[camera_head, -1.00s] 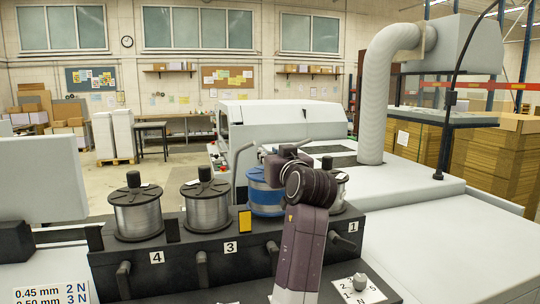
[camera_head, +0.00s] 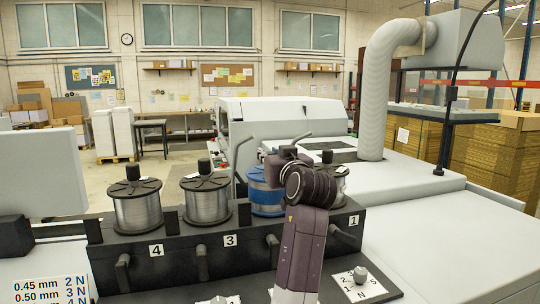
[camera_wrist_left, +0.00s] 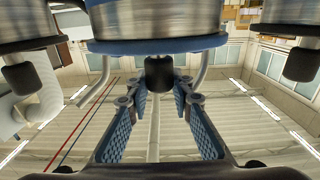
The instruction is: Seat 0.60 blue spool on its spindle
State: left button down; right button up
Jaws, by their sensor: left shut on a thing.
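The blue spool (camera_head: 262,192) stands upright at the third place from the left in the dark spindle row, partly behind my left gripper (camera_head: 283,160). In the left wrist view the spool's blue flange (camera_wrist_left: 150,45) spans the top, with a black knob (camera_wrist_left: 159,74) under it. My left gripper's blue-padded fingers (camera_wrist_left: 160,92) flank that knob and are shut on the spool there. The spindle under the spool is hidden, so I cannot tell whether the spool rests fully down. My right gripper is not in view.
Silver spools stand at place 4 (camera_head: 136,205) and place 3 (camera_head: 207,200). Another spool (camera_head: 338,185) at place 1 is partly behind my arm. Dark levers project from the row's front. A dial panel (camera_head: 376,288) lies at lower right. A white machine surface (camera_head: 450,240) extends right.

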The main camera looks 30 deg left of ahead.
pick_arm(q)
jog(key=shift+s+r, duration=0.1)
jog(key=shift+r, duration=0.2)
jog(key=c, duration=2.1)
grip_release()
jog(key=o, duration=0.5)
jog(key=shift+s+d, duration=0.15)
jog(key=shift+s, duration=0.05)
jog(key=shift+w+f, duration=0.15)
jog(key=shift+f, duration=0.6)
jog(key=v, duration=0.5)
jog(key=r+v, duration=0.1)
jog(key=v, duration=0.1)
jog(key=shift+s+d, duration=0.25)
jog(key=shift+r, duration=0.1)
